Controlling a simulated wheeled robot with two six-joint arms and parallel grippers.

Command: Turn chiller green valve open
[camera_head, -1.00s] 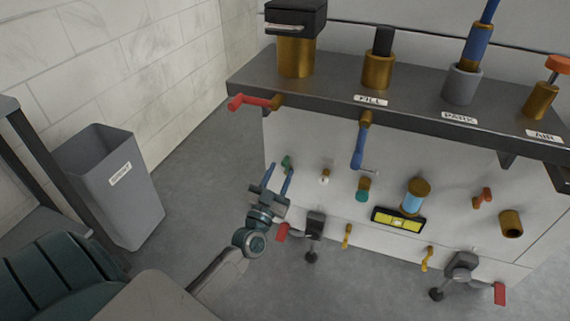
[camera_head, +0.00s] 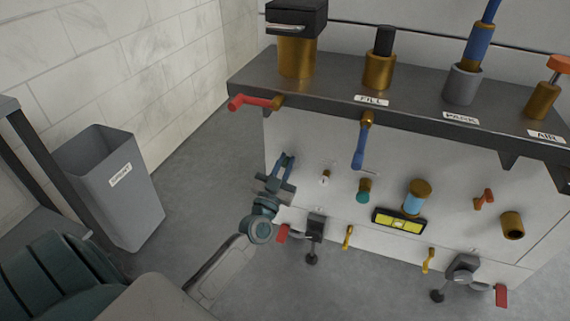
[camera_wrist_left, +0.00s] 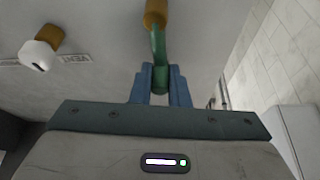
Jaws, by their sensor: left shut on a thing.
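The green valve handle (camera_wrist_left: 159,68) hangs from a brass fitting (camera_wrist_left: 156,14) on the washer's front panel, in the left wrist view. Its lower end is between the two blue fingers of my left gripper (camera_wrist_left: 160,88), which is shut on it. In the head view my left gripper (camera_head: 285,168) is at the left part of the panel, and its fingers hide most of the green handle. My right gripper is in neither view.
A blue handle (camera_head: 360,150), a red handle (camera_head: 253,102) and several other fittings stick out of the washer. A dark shelf (camera_head: 245,82) overhangs the panel. A grey bin (camera_head: 110,190) stands on the floor at left.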

